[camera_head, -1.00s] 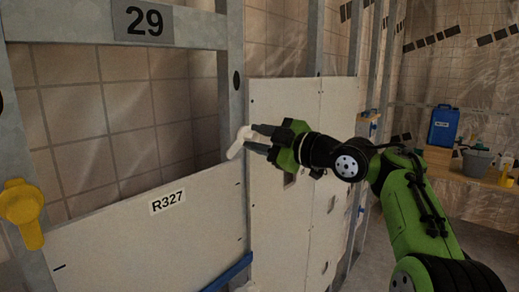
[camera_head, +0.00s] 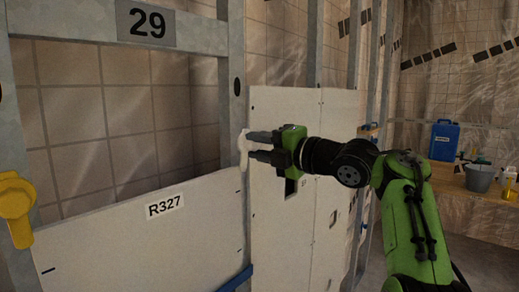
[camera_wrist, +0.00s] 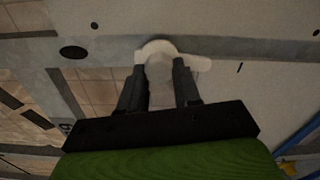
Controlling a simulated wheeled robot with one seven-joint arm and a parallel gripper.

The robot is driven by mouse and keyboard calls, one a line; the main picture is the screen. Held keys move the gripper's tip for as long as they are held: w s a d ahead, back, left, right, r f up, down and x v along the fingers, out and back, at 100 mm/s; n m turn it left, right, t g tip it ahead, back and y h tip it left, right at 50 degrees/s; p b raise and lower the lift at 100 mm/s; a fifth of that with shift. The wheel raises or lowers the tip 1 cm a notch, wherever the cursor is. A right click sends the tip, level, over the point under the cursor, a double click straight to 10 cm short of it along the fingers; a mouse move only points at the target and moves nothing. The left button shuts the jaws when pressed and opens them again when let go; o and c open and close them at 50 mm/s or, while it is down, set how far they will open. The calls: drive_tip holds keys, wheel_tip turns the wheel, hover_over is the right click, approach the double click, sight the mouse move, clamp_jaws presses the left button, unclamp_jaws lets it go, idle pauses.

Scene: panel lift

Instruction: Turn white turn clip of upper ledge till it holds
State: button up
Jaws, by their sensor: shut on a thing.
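The white turn clip (camera_head: 243,150) sits on the metal stud at the top right corner of the white panel marked R327 (camera_head: 120,240). Its tail points about straight down along the stud, its lower end close to the panel's top edge. I cannot tell how far it overlaps the panel. My gripper (camera_head: 250,145) reaches in from the right, fingers level, shut on the clip. The ledge is not clearly visible.
A yellow turn clip (camera_head: 17,205) is on the left stud. A blue piece (camera_head: 236,279) is at the panel's lower right. White wall boards (camera_head: 285,110) stand right behind my gripper. A bench with a blue canister (camera_head: 444,140) and grey bucket (camera_head: 479,178) is far right.

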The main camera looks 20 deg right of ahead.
drive_tip(key=shift+f+n, duration=0.15)
drive_tip(key=shift+n, duration=0.45)
drive_tip(key=o, duration=1.1)
drive_tip(key=shift+c, duration=0.2)
drive_tip(key=b+v, duration=0.1)
drive_tip(key=v, duration=1.4)
drive_tip(key=shift+s+d+b, duration=0.25)
drive_tip(key=shift+s+b, duration=0.05)
drive_tip(key=shift+b, duration=0.1)
